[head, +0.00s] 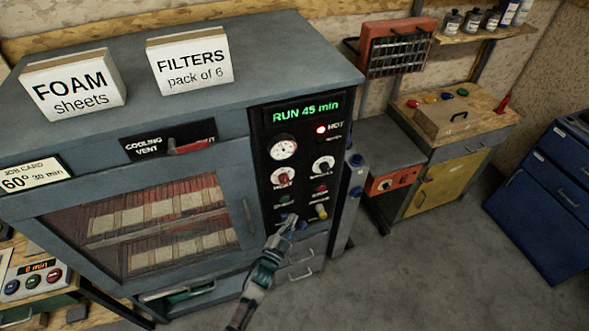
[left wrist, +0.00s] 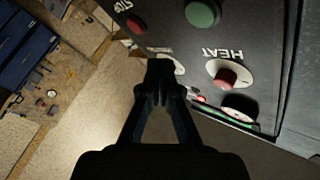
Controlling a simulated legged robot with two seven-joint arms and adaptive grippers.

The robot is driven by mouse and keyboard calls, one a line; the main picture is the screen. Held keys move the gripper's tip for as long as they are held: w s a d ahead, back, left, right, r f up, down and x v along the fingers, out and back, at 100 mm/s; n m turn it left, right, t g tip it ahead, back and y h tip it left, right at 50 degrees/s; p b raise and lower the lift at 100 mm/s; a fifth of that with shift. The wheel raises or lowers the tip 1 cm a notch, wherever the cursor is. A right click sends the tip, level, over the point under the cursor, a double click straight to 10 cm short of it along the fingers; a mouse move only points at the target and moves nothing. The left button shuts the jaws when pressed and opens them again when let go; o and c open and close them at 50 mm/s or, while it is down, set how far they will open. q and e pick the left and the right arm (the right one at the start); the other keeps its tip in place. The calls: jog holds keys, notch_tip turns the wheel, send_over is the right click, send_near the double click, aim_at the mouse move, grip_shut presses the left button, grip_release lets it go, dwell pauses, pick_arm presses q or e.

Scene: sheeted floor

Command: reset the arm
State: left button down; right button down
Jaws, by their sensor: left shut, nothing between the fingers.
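My left gripper (head: 291,222) is shut and empty in front of the lower part of the oven's control panel (head: 262,212). In the head view its tips overlap a blue control; whether they touch it I cannot tell. In the left wrist view the closed fingers (left wrist: 158,80) point at the upside-down panel. That view shows the red HEAT knob (left wrist: 226,78), a green button (left wrist: 202,12) and a red STOP button (left wrist: 136,26). The fingertips partly hide a white dial plate. The display (head: 305,111) reads RUN 45 min, with a red HOT lamp (head: 321,130) lit. My right gripper is not in view.
The grey oven (head: 215,95) carries FOAM (head: 72,90) and FILTERS (head: 190,62) boxes. A job card (head: 33,176) reads 60°, 30 min. A yellow-fronted cabinet (head: 447,186) and blue drawers (head: 545,200) stand right. Open floor (head: 430,265) lies between.

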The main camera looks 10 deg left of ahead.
pick_arm(q)
jog(key=s+a+f+n+g+y, duration=0.1)
jog(key=s+f+g, duration=0.35)
jog(key=f, duration=0.75)
jog(key=s+a+f+n+g, duration=0.1)
jog(key=s+f+n+g, duration=0.1)
jog(key=s+f, duration=0.7)
jog(key=s+a+f+n+g+y, duration=0.1)
jog(key=s+f+g, duration=0.2)
jog(key=f, duration=1.1)
jog(key=s+a+f+n+g, duration=0.1)
jog(key=s+f, duration=0.4)
jog(key=s, duration=0.6)
jog(key=s+a+f+n+g+y, duration=0.1)
jog(key=s+a+f+g, duration=0.2)
jog(key=s, duration=0.8)
jog(key=s+a+f+n+g+b, duration=0.1)
jog(key=s+a+f+g, duration=0.1)
jog(key=s+f+g, duration=0.2)
jog(key=s+f, duration=0.3)
jog(key=s, duration=0.5)
jog(key=shift+f+g+y, duration=0.35)
jog(key=shift+f+y, duration=0.05)
